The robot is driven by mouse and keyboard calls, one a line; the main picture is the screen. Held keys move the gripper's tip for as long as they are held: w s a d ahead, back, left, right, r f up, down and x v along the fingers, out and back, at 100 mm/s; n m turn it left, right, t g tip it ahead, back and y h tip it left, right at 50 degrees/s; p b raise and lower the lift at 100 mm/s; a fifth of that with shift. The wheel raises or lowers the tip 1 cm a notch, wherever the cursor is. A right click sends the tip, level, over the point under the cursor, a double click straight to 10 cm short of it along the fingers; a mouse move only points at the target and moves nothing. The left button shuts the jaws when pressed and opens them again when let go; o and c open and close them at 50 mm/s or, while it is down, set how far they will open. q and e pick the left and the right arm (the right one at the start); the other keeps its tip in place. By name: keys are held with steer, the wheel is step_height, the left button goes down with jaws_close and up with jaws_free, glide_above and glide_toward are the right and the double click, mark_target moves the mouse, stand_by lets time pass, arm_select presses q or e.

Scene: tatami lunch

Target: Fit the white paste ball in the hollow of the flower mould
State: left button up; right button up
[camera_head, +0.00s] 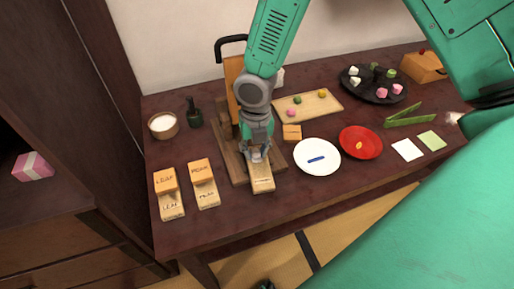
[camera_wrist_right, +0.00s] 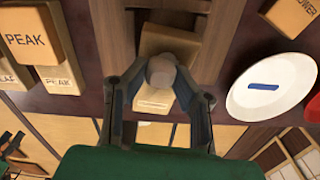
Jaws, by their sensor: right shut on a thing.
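The white paste ball (camera_wrist_right: 161,70) sits between the fingertips of my right gripper (camera_wrist_right: 160,76) in the right wrist view. My right gripper (camera_head: 257,156) is shut on it, low over the wooden board in the head view. A pale wooden mould base (camera_head: 262,181) lies right under the gripper; it also shows in the wrist view (camera_wrist_right: 154,100). Its hollow is hidden by the ball and fingers, so I cannot tell whether they touch. The orange block marked FLOWER (camera_head: 291,132) lies apart, right of the board. My left gripper is not in view.
LEAF (camera_head: 171,205) and PEAK (camera_head: 207,194) moulds stand at left, with a bowl (camera_head: 163,126) and dark bottle (camera_head: 194,113) behind. A white plate (camera_head: 317,166) and red plate (camera_head: 361,142) lie to the right. A wooden press (camera_head: 233,85) stands behind the gripper.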

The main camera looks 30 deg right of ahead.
mark_target(255, 151)
steer(key=shift+a+f, duration=0.2)
steer(key=shift+a, duration=0.1)
steer(key=o, duration=1)
steer(key=shift+d, duration=0.25)
steer(key=shift+d+f, duration=0.1)
steer(key=shift+d, duration=0.2)
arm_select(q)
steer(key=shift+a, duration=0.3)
arm_select(e)
steer(key=shift+a+r, duration=0.2)
steer(key=shift+a, duration=0.25)
steer(key=r+p, duration=0.2)
steer(key=shift+d+p, duration=0.3)
steer(key=shift+a+r+p, duration=0.2)
steer(key=shift+r+p, duration=1)
steer(key=shift+p, duration=0.05)
steer(key=shift+d+r+p, duration=0.15)
steer(key=shift+r+p, duration=1.05)
steer(key=shift+p, duration=0.15)
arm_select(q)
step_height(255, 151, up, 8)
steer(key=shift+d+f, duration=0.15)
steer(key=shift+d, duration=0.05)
